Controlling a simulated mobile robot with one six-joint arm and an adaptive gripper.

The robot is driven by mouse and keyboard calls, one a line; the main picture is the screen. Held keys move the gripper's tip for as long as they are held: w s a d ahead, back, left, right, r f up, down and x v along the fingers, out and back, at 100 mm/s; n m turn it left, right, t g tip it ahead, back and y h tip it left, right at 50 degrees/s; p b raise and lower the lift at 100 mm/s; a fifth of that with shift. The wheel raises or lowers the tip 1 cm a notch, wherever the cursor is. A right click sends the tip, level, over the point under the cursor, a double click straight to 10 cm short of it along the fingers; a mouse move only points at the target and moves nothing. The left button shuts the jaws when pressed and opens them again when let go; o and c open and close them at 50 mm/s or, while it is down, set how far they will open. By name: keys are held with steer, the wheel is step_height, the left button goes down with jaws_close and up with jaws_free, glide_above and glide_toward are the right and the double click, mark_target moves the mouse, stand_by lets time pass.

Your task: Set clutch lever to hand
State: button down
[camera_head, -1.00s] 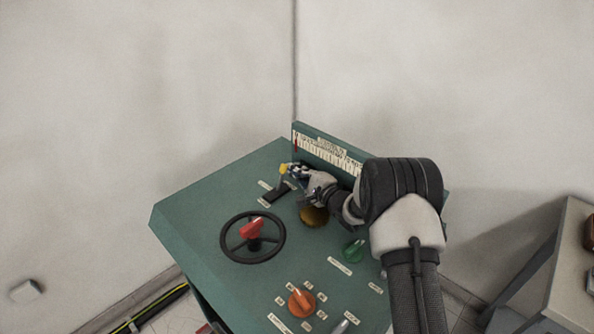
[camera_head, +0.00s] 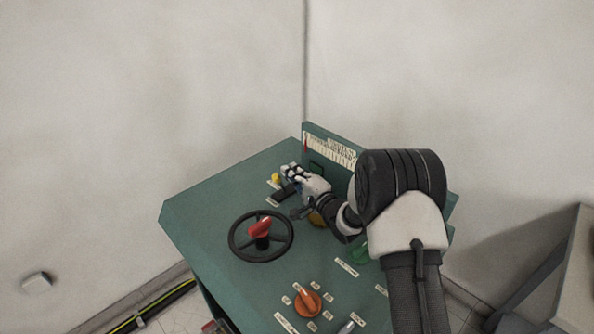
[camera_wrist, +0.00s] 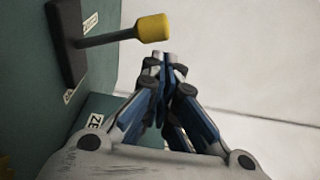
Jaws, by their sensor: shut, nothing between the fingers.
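The lever with a yellow knob (camera_head: 275,178) stands at the far left part of the green control panel (camera_head: 200,208), rising from a dark slotted plate. In the wrist view its yellow knob (camera_wrist: 153,27) sits on a dark rod that runs left to a dark base plate (camera_wrist: 68,40). My gripper (camera_head: 290,169) is just right of the knob. In the wrist view my gripper (camera_wrist: 163,62) has its fingertips together, just below the knob, with nothing between them. I cannot tell whether they touch the knob. Small labels sit beside the plate, their words mostly unreadable.
A black handwheel with a red handle (camera_head: 261,230) is at the panel's left front. An orange knob (camera_head: 307,302) is at the front, and a green knob (camera_head: 361,252) is partly behind my arm. An upright scale plate (camera_head: 330,150) stands along the back edge.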

steer(key=shift+s+a, duration=0.4)
steer(key=shift+a, duration=0.05)
steer(key=shift+s, duration=0.1)
stand_by(0.4)
steer(key=shift+s+f, duration=0.1)
steer(key=shift+f, duration=0.1)
